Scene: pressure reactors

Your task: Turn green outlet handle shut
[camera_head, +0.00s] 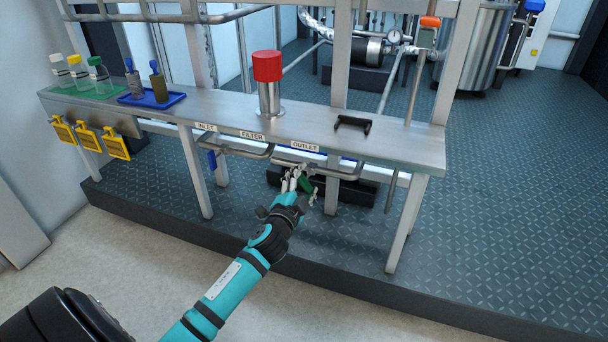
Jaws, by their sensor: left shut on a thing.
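The green outlet handle (305,186) hangs below the front of the steel bench, under the OUTLET label (305,147). My left gripper (298,181) reaches up to it from below and is shut on it. The fingers hide part of the handle, so its exact angle is hard to tell. The outlet pipe (335,174) runs just above and to the right of the fingers. My right gripper is not in view.
A blue inlet handle (212,160) hangs to the left on the same bench (207,112). A red-capped filter (268,80) and a black bracket (353,123) stand on top. A bench leg (406,222) is right of the gripper. Open floor lies in front.

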